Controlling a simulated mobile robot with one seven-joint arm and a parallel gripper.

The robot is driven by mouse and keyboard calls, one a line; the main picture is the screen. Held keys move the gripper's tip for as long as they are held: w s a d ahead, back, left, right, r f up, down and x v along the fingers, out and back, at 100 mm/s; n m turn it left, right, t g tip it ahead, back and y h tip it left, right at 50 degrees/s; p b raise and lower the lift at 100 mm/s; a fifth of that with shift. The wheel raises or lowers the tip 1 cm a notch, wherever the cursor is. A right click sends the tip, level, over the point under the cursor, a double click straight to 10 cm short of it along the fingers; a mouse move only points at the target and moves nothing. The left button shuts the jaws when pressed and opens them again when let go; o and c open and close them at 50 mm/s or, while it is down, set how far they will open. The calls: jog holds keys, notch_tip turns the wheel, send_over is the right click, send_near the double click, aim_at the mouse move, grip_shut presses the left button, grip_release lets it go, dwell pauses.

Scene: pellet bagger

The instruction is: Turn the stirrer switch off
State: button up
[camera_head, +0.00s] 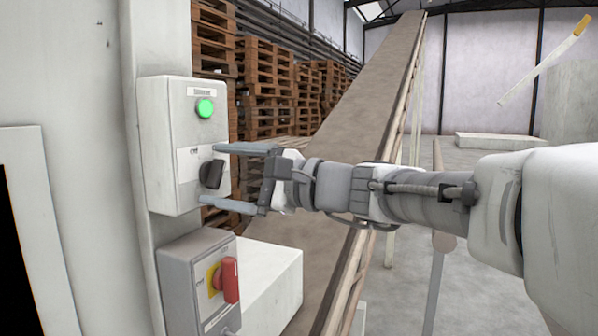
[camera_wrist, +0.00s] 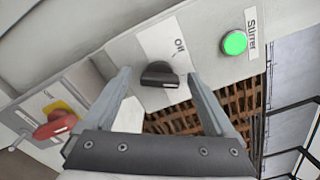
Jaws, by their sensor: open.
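The stirrer switch is a black rotary knob (camera_head: 211,174) on a light grey box (camera_head: 160,150) fixed to the machine's wall at the left. A lit green lamp (camera_head: 205,108) sits above it. In the wrist view the black knob (camera_wrist: 159,75) lies between my fingertips, and the green lamp (camera_wrist: 235,43) stands beside the label "Stirrer". My gripper (camera_head: 207,174) is open, with one finger above and one below the knob. The fingers look apart from the knob; I cannot tell whether they touch the box face.
Below is a grey box (camera_head: 190,285) with a red rotary handle (camera_head: 230,280) on a yellow plate, close to my lower finger; the red handle also shows in the wrist view (camera_wrist: 55,124). A sloping conveyor (camera_head: 365,95) and stacked wooden pallets (camera_head: 265,75) stand behind.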

jog(key=c, duration=1.4)
